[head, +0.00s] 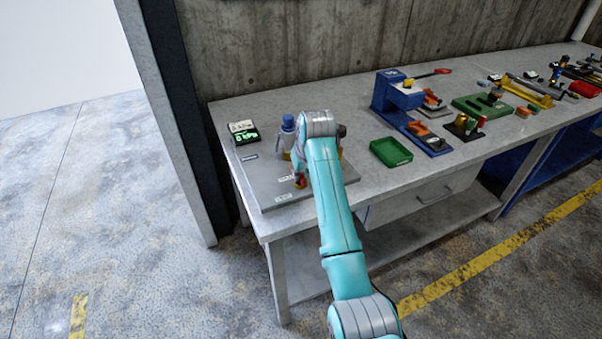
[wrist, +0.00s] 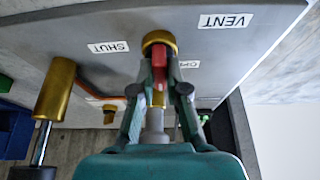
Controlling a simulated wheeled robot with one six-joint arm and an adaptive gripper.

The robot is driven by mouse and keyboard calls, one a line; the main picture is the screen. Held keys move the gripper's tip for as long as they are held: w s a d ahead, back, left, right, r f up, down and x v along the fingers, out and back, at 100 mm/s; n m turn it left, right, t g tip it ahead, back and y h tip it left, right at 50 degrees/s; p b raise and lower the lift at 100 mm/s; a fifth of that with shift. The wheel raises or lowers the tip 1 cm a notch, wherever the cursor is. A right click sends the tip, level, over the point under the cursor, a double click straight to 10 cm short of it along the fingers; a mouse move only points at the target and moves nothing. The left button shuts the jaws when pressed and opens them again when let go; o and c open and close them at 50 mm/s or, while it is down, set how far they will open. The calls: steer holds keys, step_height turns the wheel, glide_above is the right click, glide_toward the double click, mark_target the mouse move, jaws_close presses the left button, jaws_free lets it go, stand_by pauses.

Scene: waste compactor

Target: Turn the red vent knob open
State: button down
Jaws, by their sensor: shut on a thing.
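The red vent knob (wrist: 158,97) shows in the wrist view between the two fingers of my gripper (wrist: 160,85), which is shut on it. A brass cap (wrist: 159,40) sits at the top end of the knob. The SHUT label (wrist: 108,46) lies to the left of it and the partly hidden OPEN label (wrist: 188,64) to the right. The VENT label (wrist: 225,20) is at the upper right. In the head view the red knob (head: 300,182) shows at the front of the grey panel (head: 268,184), and my arm hides much of the rest.
A display (head: 245,137) with green digits, seemingly 0 kPa, stands at the panel's back left. A blue-topped part (head: 287,124) rises behind my gripper. A brass cylinder (wrist: 55,88) stands left of the fingers in the wrist view. A green tray (head: 391,152) and a blue fixture (head: 393,94) are to the right.

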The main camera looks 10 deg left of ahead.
steer(key=shift+n, duration=0.3)
steer(key=c, duration=1.2)
jaws_free()
steer(key=shift+r, duration=0.1)
steer(key=v, duration=1.1)
steer(key=shift+d+r, duration=0.2)
steer(key=shift+r, duration=0.1)
steer(key=shift+s, duration=0.1)
